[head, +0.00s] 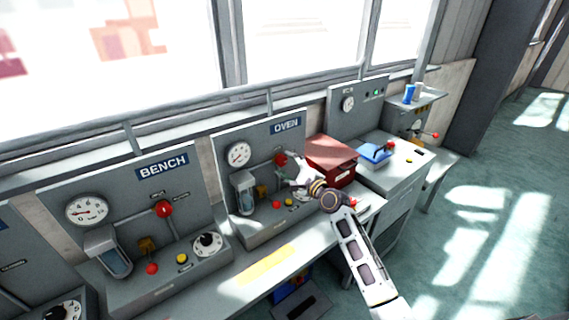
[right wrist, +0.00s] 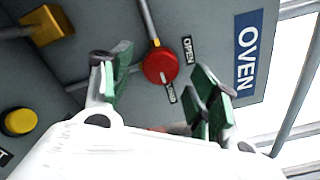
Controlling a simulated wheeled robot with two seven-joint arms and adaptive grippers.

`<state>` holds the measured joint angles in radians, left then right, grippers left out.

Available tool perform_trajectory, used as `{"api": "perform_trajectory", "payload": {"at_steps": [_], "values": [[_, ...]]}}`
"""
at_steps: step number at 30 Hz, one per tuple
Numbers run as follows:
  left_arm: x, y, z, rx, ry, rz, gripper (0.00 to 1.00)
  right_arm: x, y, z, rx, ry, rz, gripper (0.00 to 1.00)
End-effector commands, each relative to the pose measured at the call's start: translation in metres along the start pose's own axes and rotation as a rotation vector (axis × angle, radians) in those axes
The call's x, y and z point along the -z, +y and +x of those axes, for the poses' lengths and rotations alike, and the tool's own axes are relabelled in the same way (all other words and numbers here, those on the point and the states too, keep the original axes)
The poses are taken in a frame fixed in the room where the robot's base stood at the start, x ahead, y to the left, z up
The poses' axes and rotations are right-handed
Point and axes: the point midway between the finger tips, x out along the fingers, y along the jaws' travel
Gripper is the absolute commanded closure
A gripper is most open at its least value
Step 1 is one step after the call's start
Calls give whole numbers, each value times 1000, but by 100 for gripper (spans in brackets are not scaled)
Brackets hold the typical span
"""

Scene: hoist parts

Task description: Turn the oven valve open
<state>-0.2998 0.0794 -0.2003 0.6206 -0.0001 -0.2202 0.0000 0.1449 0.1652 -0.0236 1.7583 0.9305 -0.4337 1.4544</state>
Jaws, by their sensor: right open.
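The oven valve is a round red knob (head: 280,159) on the upright grey panel under the OVEN sign (head: 286,125). In the right wrist view the red knob (right wrist: 158,66) lies between my fingers. Its white mark points towards a small label beside it that I cannot read clearly; the OPEN label (right wrist: 188,49) is at the knob's right. My right gripper (head: 291,166) is at the panel, in front of the knob. In the right wrist view the right gripper (right wrist: 162,90) is open, with green-padded fingers on either side of the knob. I cannot tell whether they touch it.
A red box (head: 331,160) stands right of the oven panel, close to my right wrist. A gauge (head: 238,154) and a glass cylinder (head: 244,193) are to the left. A yellow button (right wrist: 19,121) and yellow fitting (right wrist: 47,26) show in the right wrist view.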

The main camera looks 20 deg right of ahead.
Motion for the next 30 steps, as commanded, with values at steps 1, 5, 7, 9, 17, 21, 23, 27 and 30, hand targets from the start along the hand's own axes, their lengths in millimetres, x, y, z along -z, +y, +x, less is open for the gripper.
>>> {"api": "perform_trajectory", "payload": {"at_steps": [1,5,7,9,17,21,23,27,30], "values": [[0,0,0,0,0,0,40,0,0,5,1,0,0,40],[0,0,-1,0,0,0,40,0,0,14,0,0,0,40],[0,0,-1,0,0,0,40,0,0,18,0,0,0,40],[0,0,-1,0,0,0,40,0,0,21,0,0,0,40],[0,0,-1,0,0,0,40,0,0,24,-1,0,-1,40],[0,0,-1,0,-1,0,40,0,0,24,-1,0,-1,40],[0,0,-1,0,-1,0,40,0,0,24,-1,0,0,44],[0,0,-1,0,-1,0,40,0,0,24,0,0,0,62],[0,0,-1,0,-1,0,40,0,0,24,0,0,0,75]]}}
